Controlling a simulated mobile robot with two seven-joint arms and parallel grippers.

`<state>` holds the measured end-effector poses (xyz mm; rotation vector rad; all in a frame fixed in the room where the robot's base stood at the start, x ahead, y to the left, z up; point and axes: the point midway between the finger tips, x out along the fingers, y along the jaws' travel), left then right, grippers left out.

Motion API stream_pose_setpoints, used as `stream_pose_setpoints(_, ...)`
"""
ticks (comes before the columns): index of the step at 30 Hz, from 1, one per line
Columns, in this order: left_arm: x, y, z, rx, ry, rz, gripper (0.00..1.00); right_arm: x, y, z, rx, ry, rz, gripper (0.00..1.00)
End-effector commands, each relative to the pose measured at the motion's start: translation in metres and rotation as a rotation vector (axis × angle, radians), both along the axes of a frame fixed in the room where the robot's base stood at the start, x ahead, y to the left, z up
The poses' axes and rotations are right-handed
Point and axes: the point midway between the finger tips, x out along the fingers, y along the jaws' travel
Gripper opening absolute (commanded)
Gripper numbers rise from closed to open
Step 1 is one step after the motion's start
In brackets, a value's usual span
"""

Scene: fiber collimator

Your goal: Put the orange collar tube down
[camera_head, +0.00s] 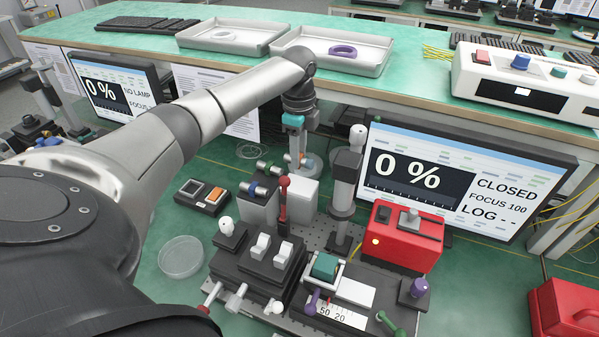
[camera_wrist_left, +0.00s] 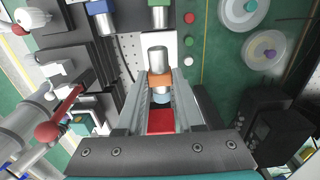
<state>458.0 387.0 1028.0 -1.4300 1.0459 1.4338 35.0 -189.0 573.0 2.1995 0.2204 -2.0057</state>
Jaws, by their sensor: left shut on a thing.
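In the head view my left gripper (camera_head: 296,155) points down above the bench, behind the white block. There the tube is small and partly hidden by the fingers. I cannot tell whether the tube touches anything below. My right gripper is not in view.
A blue-banded tube (camera_head: 262,166) and a green-banded tube (camera_head: 264,190) lie close left of the gripper. A clear dish (camera_head: 181,257) lies at left. Two trays sit on the back shelf.

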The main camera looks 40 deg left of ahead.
Motion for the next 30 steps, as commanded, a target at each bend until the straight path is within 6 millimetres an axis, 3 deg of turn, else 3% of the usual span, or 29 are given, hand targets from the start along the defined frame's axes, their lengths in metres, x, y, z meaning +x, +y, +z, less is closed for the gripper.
stream_pose_setpoints(3,0.0,-0.001,-0.016,-0.001,0.0,-0.001,0.0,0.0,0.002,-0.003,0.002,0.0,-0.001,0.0)
stream_pose_setpoints(8,0.0,-0.001,-0.025,-0.001,0.0,-0.001,0.0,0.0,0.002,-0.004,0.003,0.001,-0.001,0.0)
stream_pose_setpoints(15,0.0,-0.001,-0.06,-0.001,0.001,0.0,0.0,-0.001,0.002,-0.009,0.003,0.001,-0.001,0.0)
stream_pose_setpoints(27,0.0,-0.001,-0.065,-0.001,-0.001,-0.001,0.0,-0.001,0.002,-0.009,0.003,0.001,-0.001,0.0)
stream_pose_setpoints(28,0.0,-0.001,-0.066,-0.001,-0.001,-0.002,0.38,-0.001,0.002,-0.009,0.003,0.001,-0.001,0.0)
stream_pose_setpoints(30,0.0,-0.001,-0.065,-0.001,-0.001,-0.002,0.45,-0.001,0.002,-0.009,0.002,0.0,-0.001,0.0)
